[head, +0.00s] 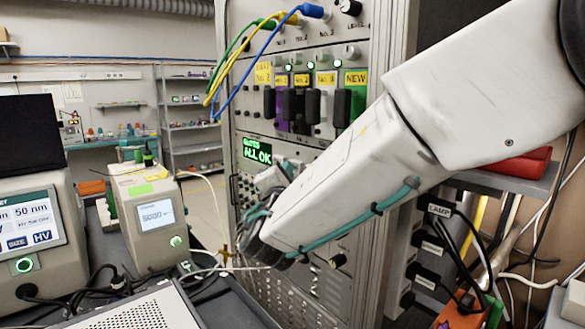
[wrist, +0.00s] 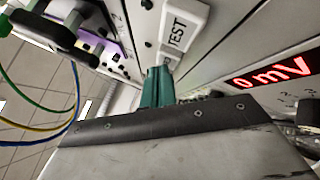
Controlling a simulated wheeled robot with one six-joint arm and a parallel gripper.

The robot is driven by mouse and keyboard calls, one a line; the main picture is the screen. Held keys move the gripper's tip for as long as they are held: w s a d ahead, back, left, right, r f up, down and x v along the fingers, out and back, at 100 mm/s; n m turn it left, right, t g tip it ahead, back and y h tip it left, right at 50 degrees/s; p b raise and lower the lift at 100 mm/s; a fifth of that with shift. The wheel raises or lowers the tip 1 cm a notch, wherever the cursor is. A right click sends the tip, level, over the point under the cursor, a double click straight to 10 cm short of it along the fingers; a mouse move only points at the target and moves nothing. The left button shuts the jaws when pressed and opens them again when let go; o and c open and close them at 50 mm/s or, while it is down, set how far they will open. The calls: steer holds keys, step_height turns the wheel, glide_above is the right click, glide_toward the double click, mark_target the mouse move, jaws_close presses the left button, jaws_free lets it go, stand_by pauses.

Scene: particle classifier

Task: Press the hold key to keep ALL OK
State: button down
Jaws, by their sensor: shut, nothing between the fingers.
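The rack (head: 308,150) carries a small display (head: 257,152) with green text that reads "GATES ALL OK" in the head view. My arm reaches across the rack's front below this display and hides part of the panel. My gripper (wrist: 158,86) is shut and empty, with its teal fingertips close to the panel in the wrist view. A white key (wrist: 182,25) marked "TEST" is just beyond the fingertips; I cannot tell whether they touch it. I cannot make out a key marked hold in either view.
A red readout (wrist: 272,75) shows "0 mV" to the right in the wrist view. Yellow, green and blue cables (head: 232,65) loop from the rack's upper left. Two bench instruments (head: 150,215) stand left of the rack, with loose cables between.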

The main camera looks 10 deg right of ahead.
steer(key=shift+w+d, duration=0.3)
steer(key=shift+d, duration=0.15)
stand_by(0.5)
steer(key=shift+s+a, duration=0.7)
steer(key=shift+a, duration=0.35)
steer(key=shift+s+a, duration=0.7)
steer(key=shift+a, duration=0.35)
steer(key=shift+s+a, duration=0.7)
steer(key=shift+a, duration=0.35)
